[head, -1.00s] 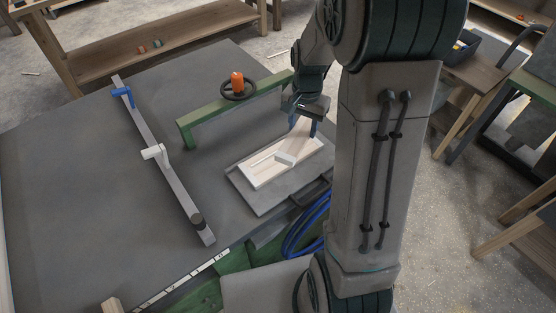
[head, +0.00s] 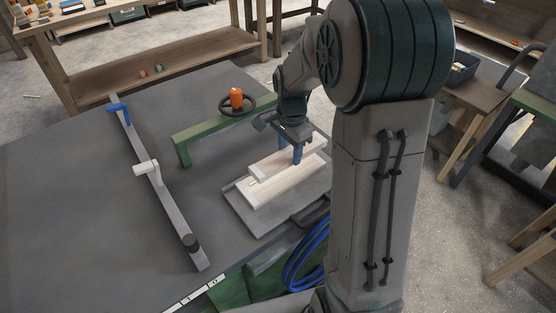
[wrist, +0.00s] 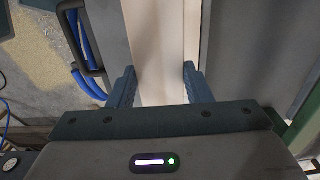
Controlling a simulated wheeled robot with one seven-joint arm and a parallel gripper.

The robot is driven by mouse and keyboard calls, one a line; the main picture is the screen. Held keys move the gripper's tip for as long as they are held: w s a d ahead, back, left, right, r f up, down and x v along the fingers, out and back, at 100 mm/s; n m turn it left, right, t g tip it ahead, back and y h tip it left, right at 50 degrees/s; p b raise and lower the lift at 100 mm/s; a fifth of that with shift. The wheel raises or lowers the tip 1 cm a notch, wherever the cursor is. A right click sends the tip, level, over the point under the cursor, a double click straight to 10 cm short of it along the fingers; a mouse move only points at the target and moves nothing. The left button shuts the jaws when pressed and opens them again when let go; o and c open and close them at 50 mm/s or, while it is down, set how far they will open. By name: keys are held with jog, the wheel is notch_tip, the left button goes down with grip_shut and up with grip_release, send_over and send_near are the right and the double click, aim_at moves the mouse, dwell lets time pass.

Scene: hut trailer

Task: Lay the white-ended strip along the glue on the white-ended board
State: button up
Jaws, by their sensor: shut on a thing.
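The white-ended board (head: 290,192) lies on a grey plate on the table, pale wood with a white near-left end. The white-ended strip (head: 276,164) is held over the far long side of the board, roughly parallel to it. Its white end (head: 257,174) points to the near left. It looks slightly raised, though I cannot tell whether it touches. My gripper (head: 297,156) points down, shut on the strip. The wrist view shows the fingers (wrist: 157,84) on either side of pale wood. I cannot make out the glue clearly.
A green frame (head: 215,128) stands behind the board, with an orange-topped wheel (head: 237,100) near it. A bar clamp (head: 155,185) with blue and white parts lies left. Blue hose (head: 305,255) hangs at the near edge. The table's left side is clear.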

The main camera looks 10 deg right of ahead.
jog(key=shift+w+a+f, duration=0.95)
jog(key=shift+w+a, duration=0.2)
jog(key=shift+w, duration=0.05)
jog(key=shift+f, duration=2.05)
jog(key=shift+f, duration=0.1)
jog(key=shift+f, duration=0.15)
jog(key=o, duration=1)
jog(key=shift+o, duration=0.2)
